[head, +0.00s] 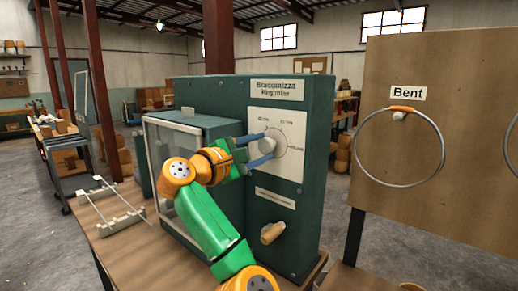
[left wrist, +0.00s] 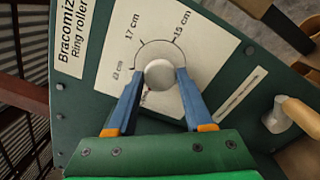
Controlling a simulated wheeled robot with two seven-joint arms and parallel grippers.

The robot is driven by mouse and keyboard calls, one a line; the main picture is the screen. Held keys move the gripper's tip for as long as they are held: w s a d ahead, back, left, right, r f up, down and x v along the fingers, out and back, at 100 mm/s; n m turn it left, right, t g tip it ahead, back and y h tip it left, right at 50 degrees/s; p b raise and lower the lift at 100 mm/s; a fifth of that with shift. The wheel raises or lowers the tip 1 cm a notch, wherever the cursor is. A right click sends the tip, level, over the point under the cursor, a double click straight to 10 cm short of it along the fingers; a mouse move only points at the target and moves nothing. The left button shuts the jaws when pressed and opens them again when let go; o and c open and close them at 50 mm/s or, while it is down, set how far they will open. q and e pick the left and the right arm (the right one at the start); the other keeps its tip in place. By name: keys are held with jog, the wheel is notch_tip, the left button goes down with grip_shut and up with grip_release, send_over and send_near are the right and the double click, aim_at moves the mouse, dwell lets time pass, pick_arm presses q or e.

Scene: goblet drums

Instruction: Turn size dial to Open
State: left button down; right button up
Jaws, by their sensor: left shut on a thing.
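The size dial (head: 273,143) is a round pale grey knob on a white panel on the green front of the ring roller (head: 312,150). My left gripper (head: 266,150) has its two blue fingers on opposite sides of the dial, shut on it. In the left wrist view the dial (left wrist: 159,75) sits between the fingertips (left wrist: 161,78). Size marks such as 17 cm and 15 cm show around it there; one smaller mark is hard to read. I cannot make out an Open mark or where the dial points. My right gripper is not in view.
A handle with a wooden grip (head: 272,233) sticks out below the dial; its grip also shows in the left wrist view (left wrist: 300,115). A glazed guard (head: 165,150) is on the machine's left. A board labelled Bent (head: 440,190) with a hanging ring stands at right.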

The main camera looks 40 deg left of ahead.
pick_arm(q)
jog(key=shift+c, duration=2.2)
grip_release()
jog(key=shift+o, duration=0.8)
jog(key=shift+w, duration=0.1)
jog(key=s+b, duration=0.2)
jog(key=s, duration=0.5)
jog(key=shift+a+b, duration=0.25)
jog(key=shift+b, duration=0.15)
